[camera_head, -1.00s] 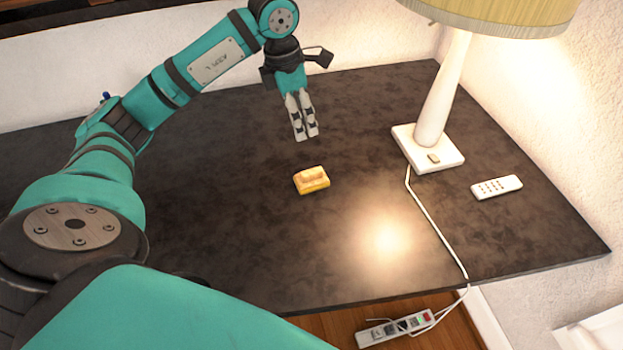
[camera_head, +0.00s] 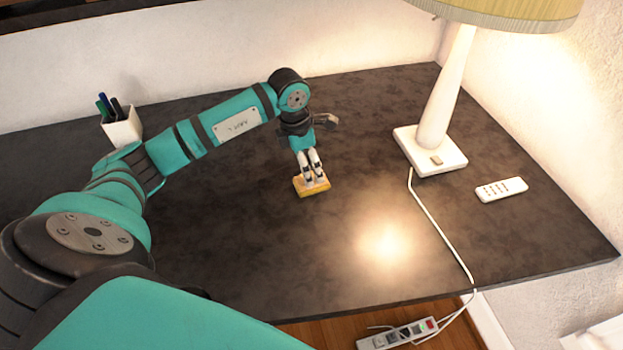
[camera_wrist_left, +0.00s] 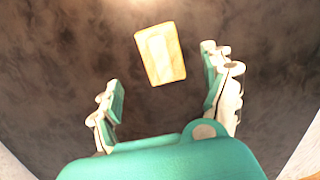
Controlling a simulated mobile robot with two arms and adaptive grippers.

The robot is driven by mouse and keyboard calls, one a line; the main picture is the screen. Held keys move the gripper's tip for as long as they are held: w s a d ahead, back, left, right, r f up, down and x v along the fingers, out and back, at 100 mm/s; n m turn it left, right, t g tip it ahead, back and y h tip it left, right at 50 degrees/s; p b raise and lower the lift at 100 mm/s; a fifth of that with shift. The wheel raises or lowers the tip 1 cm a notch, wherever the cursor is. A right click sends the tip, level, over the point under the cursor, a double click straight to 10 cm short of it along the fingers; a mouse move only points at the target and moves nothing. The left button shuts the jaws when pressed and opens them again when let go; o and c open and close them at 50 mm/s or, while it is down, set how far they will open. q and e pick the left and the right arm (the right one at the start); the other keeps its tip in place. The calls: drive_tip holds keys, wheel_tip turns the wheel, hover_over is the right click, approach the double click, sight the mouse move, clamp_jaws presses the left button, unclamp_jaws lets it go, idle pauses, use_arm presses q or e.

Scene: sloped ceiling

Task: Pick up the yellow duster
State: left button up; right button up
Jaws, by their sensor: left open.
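The yellow duster (camera_head: 312,188) lies on the dark table (camera_head: 260,240), near its middle. In the left wrist view the duster (camera_wrist_left: 160,54) is a yellow block with a raised grip, ahead of the fingers and between their lines. My left gripper (camera_head: 314,180) points down over the duster in the head view, its fingertips overlapping the duster's top there. In the wrist view the gripper (camera_wrist_left: 168,95) is open with its fingers wide apart and nothing between them. I cannot tell whether the fingertips touch the duster. My right gripper is not seen.
A lamp (camera_head: 440,110) with a white base stands to the right, its cord running over the table's front edge. A white remote (camera_head: 501,189) lies right of it. A pen holder (camera_head: 122,128) stands at the back left. A power strip (camera_head: 398,335) lies below the front edge.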

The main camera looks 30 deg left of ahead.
use_arm(q)
drive_tip(key=shift+w+d+f+p, duration=0.15)
drive_tip(key=shift+f+p, duration=0.1)
drive_tip(key=shift+f, duration=0.75)
drive_tip(key=shift+w+d+f+p, duration=0.2)
drive_tip(key=shift+f+p, duration=0.1)
drive_tip(key=shift+f, duration=0.7)
drive_tip(key=shift+w+d+f+p, duration=0.15)
drive_tip(key=shift+f+p, duration=0.1)
drive_tip(key=shift+f, duration=0.75)
drive_tip(key=shift+s, duration=0.1)
drive_tip(key=shift+c, duration=0.3)
drive_tip(key=c, duration=1.2)
drive_tip(key=shift+r, duration=0.15)
